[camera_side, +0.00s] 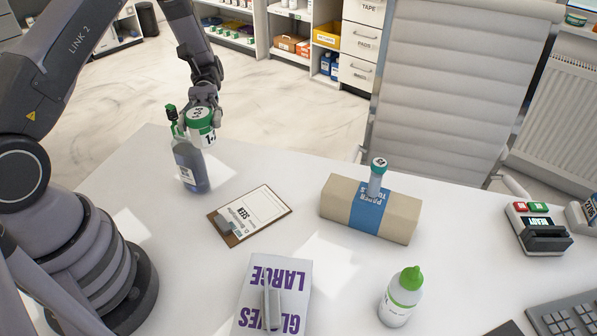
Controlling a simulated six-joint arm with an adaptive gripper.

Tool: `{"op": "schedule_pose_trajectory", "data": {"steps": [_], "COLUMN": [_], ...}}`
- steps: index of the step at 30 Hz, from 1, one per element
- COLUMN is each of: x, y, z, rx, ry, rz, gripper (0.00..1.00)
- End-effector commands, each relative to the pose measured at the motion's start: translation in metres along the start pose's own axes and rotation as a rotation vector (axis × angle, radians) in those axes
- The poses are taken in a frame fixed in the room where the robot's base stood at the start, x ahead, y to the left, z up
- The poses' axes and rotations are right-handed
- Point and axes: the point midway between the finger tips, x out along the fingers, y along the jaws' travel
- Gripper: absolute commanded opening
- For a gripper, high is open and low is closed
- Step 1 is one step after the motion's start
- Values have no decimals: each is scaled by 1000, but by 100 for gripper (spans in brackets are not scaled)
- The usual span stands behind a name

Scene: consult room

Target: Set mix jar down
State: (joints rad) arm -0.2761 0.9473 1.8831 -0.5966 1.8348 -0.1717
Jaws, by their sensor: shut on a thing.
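The mix jar (203,137) is white with a green lid and a label that begins with "1:". My gripper (201,103) is shut on it from above, around the lid. The jar appears raised off the white desk (300,170), in the upper left of the side view. A dark blue-grey spray bottle (191,171) with a green and black head stands on the desk just below it in the picture. The jar overlaps part of the bottle's top. I cannot tell whether they touch.
A clipboard (252,214), a paper towel pack (401,217) with a capped tube (376,180) on it, a glove box (290,277) and a green-capped bottle (401,298) occupy the desk. A card terminal (538,228) is at right.

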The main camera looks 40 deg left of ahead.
Motion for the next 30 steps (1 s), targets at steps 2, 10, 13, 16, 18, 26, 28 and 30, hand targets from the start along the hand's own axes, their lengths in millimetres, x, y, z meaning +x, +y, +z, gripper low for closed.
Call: {"op": "schedule_pose_trajectory", "data": {"steps": [2,10,13,16,18,26,28,30], "x": [-1,-38,-63,-92,-114,-179,-191,-202], "y": [-30,-126,-154,-176,-187,-199,-198,-196], "z": [-3,1,8,18,27,54,59,64], "rx": [-2,-1,-1,-2,-2,-3,-3,-4], "ry": [0,-1,1,2,2,1,2,1], "rz": [-165,-733,-942,-1150,-1288,-1661,-1730,-1793], "gripper": [12,12,12,12,12,12,12,12]}}
